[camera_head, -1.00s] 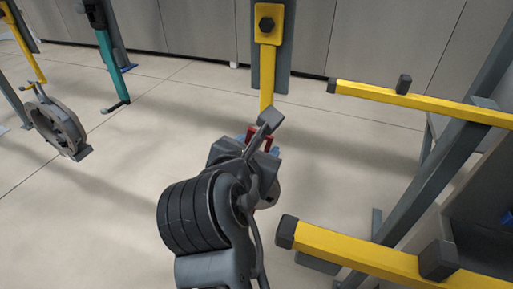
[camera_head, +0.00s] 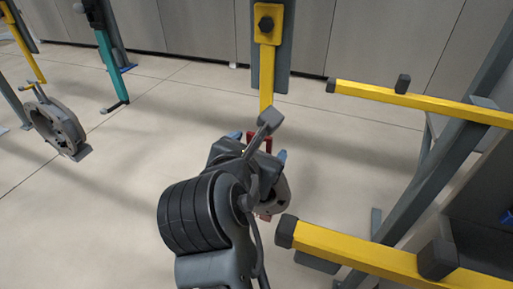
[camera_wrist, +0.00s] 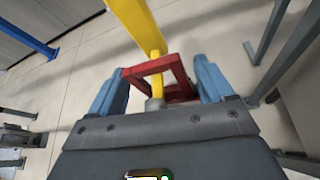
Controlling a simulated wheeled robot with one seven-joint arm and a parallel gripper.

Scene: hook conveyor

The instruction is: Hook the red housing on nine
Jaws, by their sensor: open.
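The red housing's square red frame (camera_head: 262,139) shows just beyond my gripper in the head view; my wrist hides much of the part. In the wrist view the red frame (camera_wrist: 180,72) lies between my two blue fingers. My gripper (camera_wrist: 160,76) is open, with gaps between the fingers and the frame. A yellow hanger (camera_head: 266,90) comes down from a grey post to the frame. In the wrist view this hanger (camera_wrist: 136,25) reaches into the frame, and a grey tip shows inside its opening. No number nine is legible.
Yellow bars (camera_head: 410,100) with dark end caps jut in from a grey rack at the right; the lower one (camera_head: 350,252) is close to my wrist. A grey ring-shaped part (camera_head: 58,125) hangs at the left, near a teal hanger (camera_head: 112,68). Open floor lies left of my arm.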

